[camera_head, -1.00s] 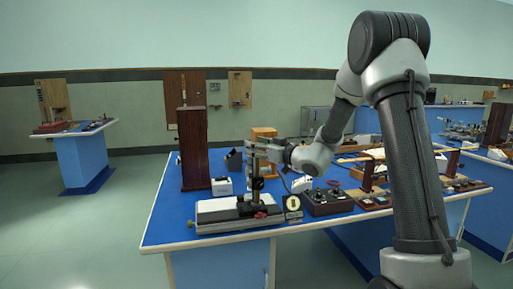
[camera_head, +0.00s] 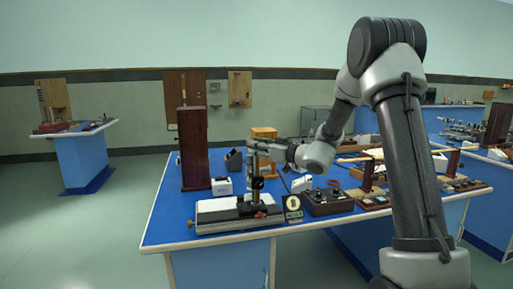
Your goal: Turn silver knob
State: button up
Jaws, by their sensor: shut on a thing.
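A bench instrument (camera_head: 228,219) with a long pale base stands at the front of the blue table. A dark upright post (camera_head: 256,185) with small fittings rises from its base. My gripper (camera_head: 258,150) reaches in from the right and is at the top of this post. Its fingers are shut on a small part there. The silver knob cannot be made out apart from the fingers; the fingers hide what they hold, and it is small in this view.
A tall brown wooden block (camera_head: 193,150) stands at the left of the blue table (camera_head: 165,205). A small white box (camera_head: 222,186) is behind the instrument.

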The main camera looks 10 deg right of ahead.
jog(key=n+g+y, duration=0.3)
jog(key=g, duration=0.1)
jog(key=n+g+y, duration=0.2)
jog(key=n+g, duration=0.2)
jog(key=g, duration=0.1)
jog(key=shift+w+y, duration=0.15)
jog(key=shift+y, duration=0.25)
jog(key=n+g, duration=0.3)
jog(key=g, duration=0.1)
jog(key=n+g, duration=0.2)
jog(key=g, duration=0.2)
jog(key=shift+n+g, duration=0.4)
jog(key=shift+g, duration=0.3)
jog(key=o, duration=1)
